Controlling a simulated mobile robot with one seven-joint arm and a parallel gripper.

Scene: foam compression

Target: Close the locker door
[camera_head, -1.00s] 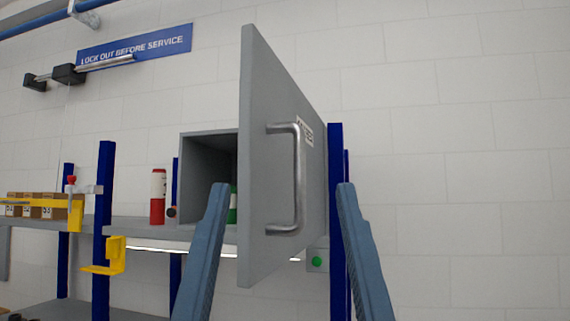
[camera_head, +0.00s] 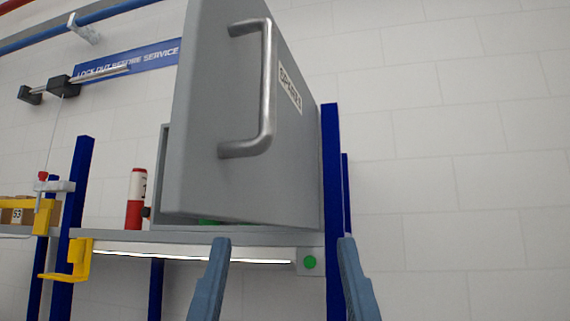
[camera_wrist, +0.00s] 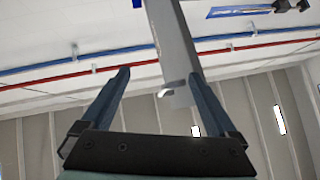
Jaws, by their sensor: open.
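The locker door (camera_head: 225,190) is a grey panel with a silver bar handle (camera_head: 267,90) and a small white label (camera_head: 290,90). It stands partly open, swung out from the grey locker box (camera_head: 162,170) on the shelf. It hides most of the box's inside. My gripper (camera_head: 284,240) is open and empty, with its two blue-grey fingers low in front of the door and below the handle. In the wrist view a grey panel, seemingly the door (camera_wrist: 175,40), shows between and beyond the fingers; contact cannot be told.
A red and white cylinder (camera_head: 136,200) stands on the shelf (camera_head: 110,235) left of the box. A yellow bracket (camera_head: 75,262) hangs from a blue post (camera_head: 72,215) at left. Another blue post (camera_head: 332,200) rises just right of the door. The wall at right is bare.

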